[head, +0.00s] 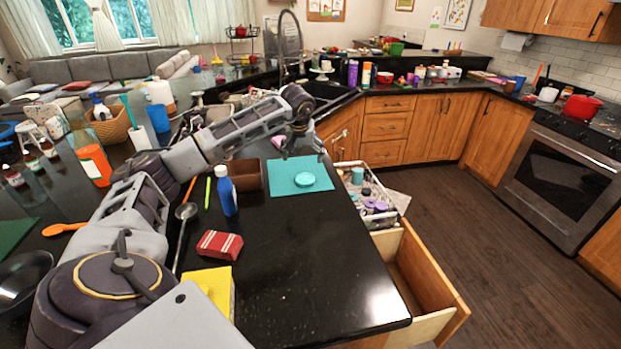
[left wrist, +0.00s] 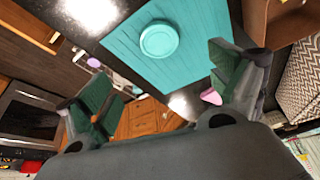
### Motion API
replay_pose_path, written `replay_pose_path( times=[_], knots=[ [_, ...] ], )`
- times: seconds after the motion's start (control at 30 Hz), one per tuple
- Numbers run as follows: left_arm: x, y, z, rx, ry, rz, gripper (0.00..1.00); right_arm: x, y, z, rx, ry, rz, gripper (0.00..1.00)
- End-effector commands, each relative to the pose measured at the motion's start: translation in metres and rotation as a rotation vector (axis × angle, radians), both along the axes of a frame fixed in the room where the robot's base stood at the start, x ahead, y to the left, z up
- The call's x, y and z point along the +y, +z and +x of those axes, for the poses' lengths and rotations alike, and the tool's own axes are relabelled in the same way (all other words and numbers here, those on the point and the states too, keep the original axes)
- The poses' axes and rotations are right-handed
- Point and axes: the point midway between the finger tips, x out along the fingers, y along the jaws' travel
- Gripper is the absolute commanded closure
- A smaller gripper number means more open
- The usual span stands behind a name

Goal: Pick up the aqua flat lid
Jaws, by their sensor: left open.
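The aqua flat lid (head: 305,179) is a small round disc lying on a teal mat (head: 284,185) on the black counter. It also shows in the left wrist view (left wrist: 159,40), near the top middle, on the mat. My left gripper (head: 304,155) is above the far edge of the mat, behind and above the lid in the head view. In the left wrist view its two fingers (left wrist: 160,80) are spread wide with nothing between them, and the lid lies beyond them. My right gripper is not in view.
A brown box (head: 246,176) and a blue bottle (head: 227,192) stand left of the mat. A red striped packet (head: 220,245) lies nearer. An open drawer (head: 420,283) and a filled rack (head: 372,195) are right of the counter edge. The counter in front of the mat is clear.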

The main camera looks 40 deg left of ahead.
Motion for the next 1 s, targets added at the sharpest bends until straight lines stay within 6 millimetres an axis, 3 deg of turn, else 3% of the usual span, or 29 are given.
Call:
replay_pose_path(
  times=[0.53, 1.0],
  knots=[
    [0.001, -0.006, 0.002, 0.001, 0.0, -0.001, 0.08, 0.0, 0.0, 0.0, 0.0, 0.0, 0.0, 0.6],
    [0.013, -0.057, 0.019, 0.001, 0.001, -0.001, 0.08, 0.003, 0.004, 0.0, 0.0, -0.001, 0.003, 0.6]
  ],
)
